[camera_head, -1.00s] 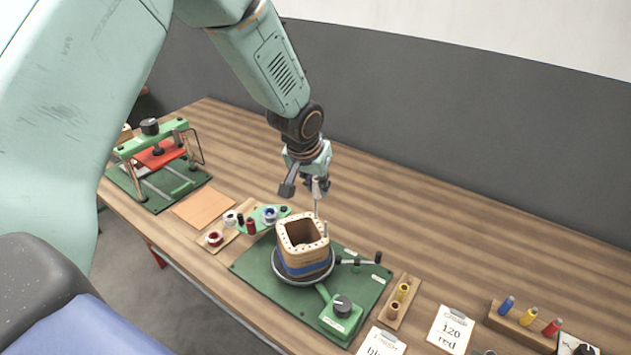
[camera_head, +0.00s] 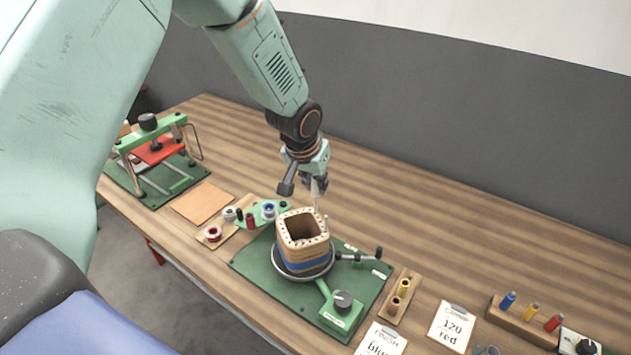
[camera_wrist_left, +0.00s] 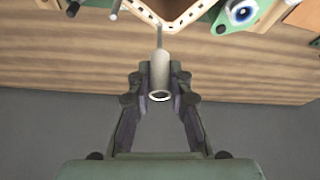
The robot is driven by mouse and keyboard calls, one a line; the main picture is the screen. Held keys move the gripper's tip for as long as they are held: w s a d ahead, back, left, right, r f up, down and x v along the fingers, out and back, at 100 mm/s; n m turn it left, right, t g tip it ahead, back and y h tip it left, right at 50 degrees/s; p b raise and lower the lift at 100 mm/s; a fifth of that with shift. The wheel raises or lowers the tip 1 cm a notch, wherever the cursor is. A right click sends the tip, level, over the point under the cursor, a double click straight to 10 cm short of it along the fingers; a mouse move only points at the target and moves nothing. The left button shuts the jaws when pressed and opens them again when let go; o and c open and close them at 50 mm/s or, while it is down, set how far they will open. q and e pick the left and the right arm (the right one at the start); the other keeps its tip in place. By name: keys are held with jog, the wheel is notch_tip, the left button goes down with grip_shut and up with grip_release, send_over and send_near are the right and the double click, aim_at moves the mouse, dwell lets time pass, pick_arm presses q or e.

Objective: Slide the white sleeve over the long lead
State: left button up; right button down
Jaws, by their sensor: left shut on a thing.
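The white sleeve (camera_wrist_left: 160,72) is a short pale tube between the fingertips of my left gripper (camera_head: 316,184). The gripper is shut on it above the far right corner of the coil (camera_head: 304,250), a square tan former with a blue band. In the left wrist view the sleeve's open end faces the camera. A thin grey lead (camera_wrist_left: 158,37) runs in line with its far end, toward the coil's rim. I cannot tell how much of the lead is inside the sleeve. My right gripper is not in view.
The coil stands on a round holder on a green plate (camera_head: 255,265) with a knob (camera_head: 343,301). A green press (camera_head: 150,150) is at far left. The table behind is clear.

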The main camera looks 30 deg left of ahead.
pick_arm(q)
jog(key=shift+d+f, duration=0.1)
jog(key=shift+f+b, duration=0.4)
jog(key=shift+f, duration=0.2)
jog(key=shift+f, duration=0.1)
dwell(0.4)
jog(key=shift+f+b, duration=0.6)
jog(key=shift+b, duration=0.15)
jog(key=shift+f, duration=0.2)
jog(key=shift+f+b, duration=0.25)
jog(key=shift+b, duration=0.1)
jog(key=shift+f+b, duration=0.3)
